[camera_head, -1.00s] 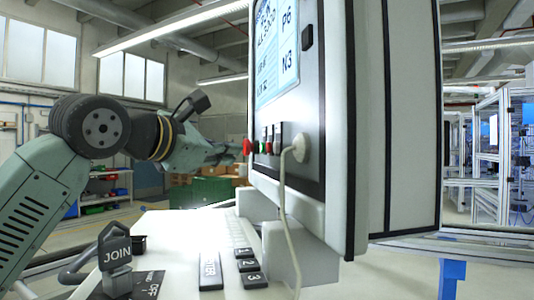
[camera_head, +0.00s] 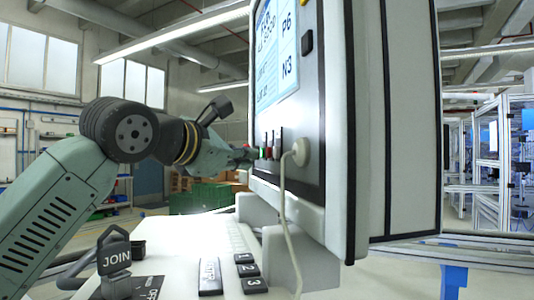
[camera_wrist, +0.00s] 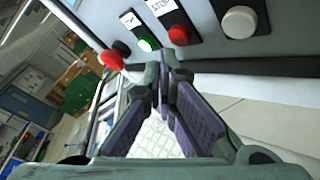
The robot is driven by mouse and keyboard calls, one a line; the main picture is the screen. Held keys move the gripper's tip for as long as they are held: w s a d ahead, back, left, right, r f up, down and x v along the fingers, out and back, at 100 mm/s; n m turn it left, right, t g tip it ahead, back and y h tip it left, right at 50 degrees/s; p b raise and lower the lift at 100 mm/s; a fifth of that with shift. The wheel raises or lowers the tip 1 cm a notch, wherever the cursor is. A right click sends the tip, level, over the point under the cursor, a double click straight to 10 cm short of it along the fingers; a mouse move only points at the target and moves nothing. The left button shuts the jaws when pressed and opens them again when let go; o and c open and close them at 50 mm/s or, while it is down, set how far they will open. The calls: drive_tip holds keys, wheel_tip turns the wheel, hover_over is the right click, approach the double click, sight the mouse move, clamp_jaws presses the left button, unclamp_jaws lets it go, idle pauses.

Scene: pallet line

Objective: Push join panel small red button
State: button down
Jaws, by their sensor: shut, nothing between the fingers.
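The join panel is a white box with a dark front strip. Its small red button (camera_wrist: 178,35) sits below a STOP label in the wrist view, between a lit green button (camera_wrist: 146,44) and a white knob (camera_wrist: 239,21). The red button also shows in the head view (camera_head: 269,152). My gripper (camera_wrist: 165,68) is shut and empty, its tips just short of the button row, below and slightly left of the small red button. In the head view my gripper (camera_head: 250,154) is close to the panel face; contact cannot be told.
A larger red mushroom button (camera_wrist: 111,59) sticks out left of the green one. Below are a white desk with number keys (camera_head: 248,270) and a JOIN sign (camera_head: 116,257). A green crate (camera_head: 200,197) stands behind.

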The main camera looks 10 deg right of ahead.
drive_tip(key=shift+d, duration=0.1)
idle(0.7)
drive_tip(key=shift+d, duration=0.35)
drive_tip(key=shift+w+d, duration=0.1)
drive_tip(key=shift+d, duration=0.4)
idle(0.9)
drive_tip(key=shift+a, duration=0.9)
drive_tip(key=a, duration=0.3)
drive_tip(key=a+p, duration=0.1)
drive_tip(key=a, duration=0.1)
drive_tip(key=shift+s, duration=0.35)
idle(0.5)
